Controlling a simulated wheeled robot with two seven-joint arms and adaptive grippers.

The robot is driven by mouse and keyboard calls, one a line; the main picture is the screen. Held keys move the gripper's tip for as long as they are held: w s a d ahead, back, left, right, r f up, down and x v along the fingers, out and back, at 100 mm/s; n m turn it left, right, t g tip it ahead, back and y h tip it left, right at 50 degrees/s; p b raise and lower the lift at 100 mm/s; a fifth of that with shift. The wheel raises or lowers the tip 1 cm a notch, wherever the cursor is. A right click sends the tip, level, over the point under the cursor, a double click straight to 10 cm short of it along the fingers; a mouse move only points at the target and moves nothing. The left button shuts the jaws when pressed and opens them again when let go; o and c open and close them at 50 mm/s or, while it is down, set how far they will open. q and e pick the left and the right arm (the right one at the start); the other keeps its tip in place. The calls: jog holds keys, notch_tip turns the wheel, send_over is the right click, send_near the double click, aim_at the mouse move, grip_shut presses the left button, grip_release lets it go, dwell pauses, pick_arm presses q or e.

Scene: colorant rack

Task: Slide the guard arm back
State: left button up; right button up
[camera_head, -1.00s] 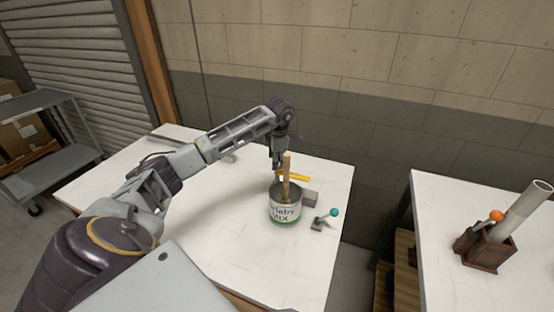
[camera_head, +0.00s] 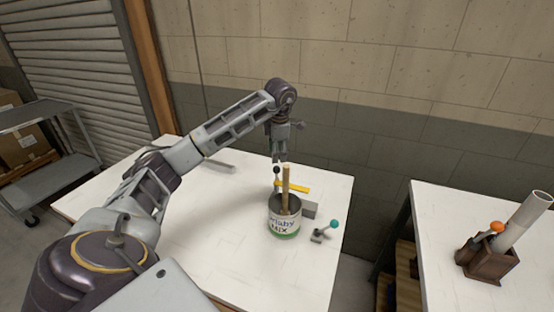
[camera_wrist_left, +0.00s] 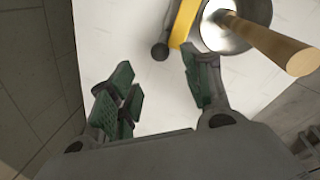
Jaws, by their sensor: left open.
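The guard arm (camera_head: 293,188) is a yellow bar behind a wooden stick (camera_head: 286,180) that stands in the open can (camera_head: 283,222). A black knob (camera_head: 276,170) stands at the bar's left end. In the left wrist view the yellow bar (camera_wrist_left: 184,22) runs beside the can's rim (camera_wrist_left: 206,38), with the black knob (camera_wrist_left: 160,52) at its near end. My left gripper (camera_head: 279,157) is above the knob, open and empty. In the left wrist view its green-padded fingers (camera_wrist_left: 155,85) are spread, with the knob ahead of them and apart from them. My right gripper is out of view.
A grey block (camera_head: 310,209) and a small lever with a teal ball (camera_head: 333,224) stand right of the can. A grey bar lies at the table's back left (camera_head: 220,167). A second table holds a wooden holder (camera_head: 490,262) with a tube. The front of the white table is clear.

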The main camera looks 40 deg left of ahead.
pick_arm(q)
jog(key=shift+s+d+r, duration=0.15)
jog(key=shift+r, duration=0.9)
